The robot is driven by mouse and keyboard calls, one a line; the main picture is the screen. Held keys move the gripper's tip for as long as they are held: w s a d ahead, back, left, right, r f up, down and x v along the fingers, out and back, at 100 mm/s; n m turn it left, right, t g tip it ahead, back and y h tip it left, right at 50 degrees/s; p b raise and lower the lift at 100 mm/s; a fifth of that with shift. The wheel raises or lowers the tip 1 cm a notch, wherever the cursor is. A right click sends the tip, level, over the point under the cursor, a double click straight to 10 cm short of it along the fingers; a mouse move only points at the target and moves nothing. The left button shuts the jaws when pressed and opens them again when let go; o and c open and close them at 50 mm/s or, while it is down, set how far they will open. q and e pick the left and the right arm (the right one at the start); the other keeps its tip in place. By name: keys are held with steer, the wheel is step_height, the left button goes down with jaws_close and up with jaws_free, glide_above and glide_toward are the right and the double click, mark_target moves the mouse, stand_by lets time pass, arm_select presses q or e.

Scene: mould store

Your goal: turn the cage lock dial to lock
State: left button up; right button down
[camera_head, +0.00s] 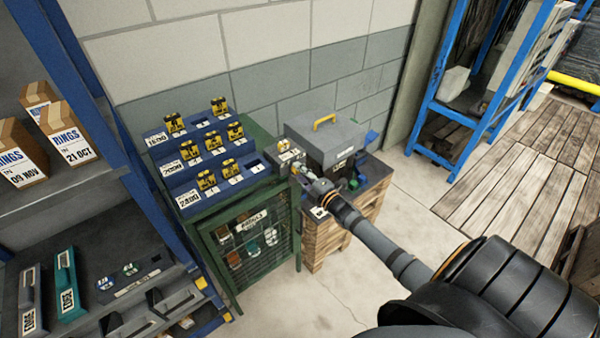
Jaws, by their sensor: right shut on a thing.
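A green mesh cage (252,246) stands against the wall, with a sign and several small items visible behind its mesh. A pale lock plate (287,151) sits at the cage's upper right corner. My right gripper (299,170) reaches in from the lower right and is shut on the cage lock dial, at the lower part of this plate. Its fingers cover most of the dial, so its marks and the way it points cannot be read. My left gripper is not in view.
Stepped blue racks (192,200) with yellow-and-black pieces stand on the cage. A grey case (318,130) with a yellow handle sits on a wooden crate (342,222) close right. A blue shelf (190,262) with boxes stands left. Floor in front is clear.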

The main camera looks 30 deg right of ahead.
steer(key=shift+n, duration=0.6)
steer(key=shift+f, duration=0.1)
steer(key=c, duration=1)
jaws_free()
steer(key=shift+s, duration=0.1)
steer(key=s, duration=0.8)
steer(key=s+d, duration=0.1)
steer(key=s, duration=0.3)
